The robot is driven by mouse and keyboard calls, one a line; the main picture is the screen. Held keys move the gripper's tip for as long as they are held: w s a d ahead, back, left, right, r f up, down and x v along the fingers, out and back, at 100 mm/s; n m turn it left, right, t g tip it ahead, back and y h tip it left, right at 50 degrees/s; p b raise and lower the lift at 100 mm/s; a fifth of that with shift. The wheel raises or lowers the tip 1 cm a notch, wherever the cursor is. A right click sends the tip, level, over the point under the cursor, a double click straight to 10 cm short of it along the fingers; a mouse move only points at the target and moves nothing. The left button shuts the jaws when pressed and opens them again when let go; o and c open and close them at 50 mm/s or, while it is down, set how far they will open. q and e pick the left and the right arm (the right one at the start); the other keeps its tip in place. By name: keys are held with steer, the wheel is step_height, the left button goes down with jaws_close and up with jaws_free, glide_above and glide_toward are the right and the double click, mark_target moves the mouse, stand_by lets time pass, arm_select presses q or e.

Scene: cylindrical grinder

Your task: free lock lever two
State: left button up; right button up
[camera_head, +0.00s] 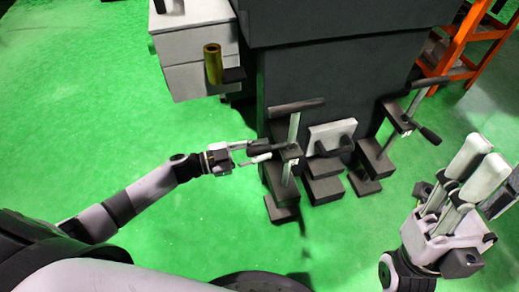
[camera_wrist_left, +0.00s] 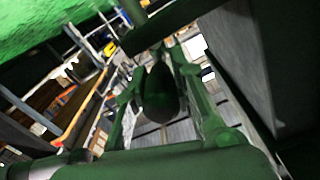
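A left lever assembly stands on dark blocks at the machine's front, with a black bar (camera_head: 298,106) on top of a light post and a lower black handle (camera_head: 261,148) pointing left. A similar right lever (camera_head: 407,118) stands further right; no label shows which is number two. My left gripper (camera_head: 250,152) is open, its fingers on either side of the lower handle's end. In the left wrist view the dark rounded handle end (camera_wrist_left: 160,93) lies between the fingers; contact is unclear. My right gripper (camera_head: 481,160) is open and empty, fingers pointing up, at the right.
The dark machine body (camera_head: 335,85) rises behind the levers. A grey plate with a handle (camera_head: 332,137) sits between them. A light box (camera_head: 195,65) with a brass cylinder (camera_head: 212,64) is at upper left. Orange steps (camera_head: 462,45) stand at upper right. Green floor is clear in front.

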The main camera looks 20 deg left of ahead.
arm_select(q)
jaws_close()
stand_by(0.5)
